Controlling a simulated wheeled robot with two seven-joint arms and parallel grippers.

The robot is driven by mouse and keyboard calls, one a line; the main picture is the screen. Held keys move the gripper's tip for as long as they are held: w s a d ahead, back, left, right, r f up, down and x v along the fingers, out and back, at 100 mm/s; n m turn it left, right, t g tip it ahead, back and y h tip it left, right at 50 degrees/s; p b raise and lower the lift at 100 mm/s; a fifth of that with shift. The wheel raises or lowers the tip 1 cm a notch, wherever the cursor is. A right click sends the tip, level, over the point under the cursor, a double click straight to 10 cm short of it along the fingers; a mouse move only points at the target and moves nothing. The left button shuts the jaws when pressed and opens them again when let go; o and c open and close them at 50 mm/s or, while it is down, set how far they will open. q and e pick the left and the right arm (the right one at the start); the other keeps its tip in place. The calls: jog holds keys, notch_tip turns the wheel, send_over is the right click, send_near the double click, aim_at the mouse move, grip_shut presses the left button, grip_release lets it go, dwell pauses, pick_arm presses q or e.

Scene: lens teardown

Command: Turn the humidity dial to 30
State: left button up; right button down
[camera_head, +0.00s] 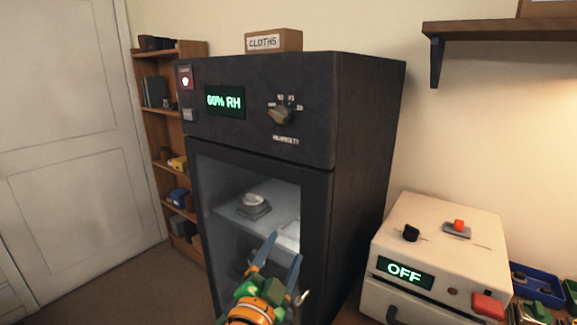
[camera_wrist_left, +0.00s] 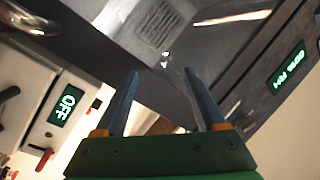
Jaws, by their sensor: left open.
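The humidity dial (camera_head: 281,115) is a brownish knob on the upper right of the dark cabinet's front panel, with small marks around its top and a HUMIDITY label below. The green display (camera_head: 225,102) to its left reads 60% RH. My left gripper (camera_head: 278,245) is open and empty, its two blue fingers in front of the cabinet's glass door (camera_head: 230,185), well below the dial. In the left wrist view, the open fingers (camera_wrist_left: 163,88) point toward the cabinet, and the display (camera_wrist_left: 288,70) shows at the right, tilted. The dial is not clearly visible there.
A white box (camera_head: 440,235) with an OFF display, a black knob and red controls stands right of the cabinet. A CLOTHS box (camera_head: 273,41) sits on top of the cabinet. A wall shelf (camera_head: 500,30) is at upper right. The space before the dial is clear.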

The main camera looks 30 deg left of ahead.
pick_arm(q)
jog(key=s+d+r+m+t+h, duration=0.2)
jog(key=d+r+m+t+h, duration=0.15)
jog(key=r+m+h, duration=0.6)
jog(key=s+d+r+m+t+h, duration=0.2)
jog(key=d+r+m+h, duration=0.4)
jog(key=r+m, duration=0.5)
jog(key=m+g+y, duration=0.6)
jog(key=m+y, duration=0.4)
jog(key=m, duration=0.2)
send_near(275, 117)
jog(key=w, duration=0.2)
jog(key=w+p, duration=0.1)
jog(key=w, duration=0.1)
jog(key=w+p, duration=0.3)
jog(key=w, duration=0.2)
jog(key=shift+w+d+r, duration=0.15)
jog(key=shift+d+r, duration=0.05)
jog(key=shift+d, duration=0.2)
jog(key=shift+w+f, duration=0.1)
jog(key=shift+s, duration=0.2)
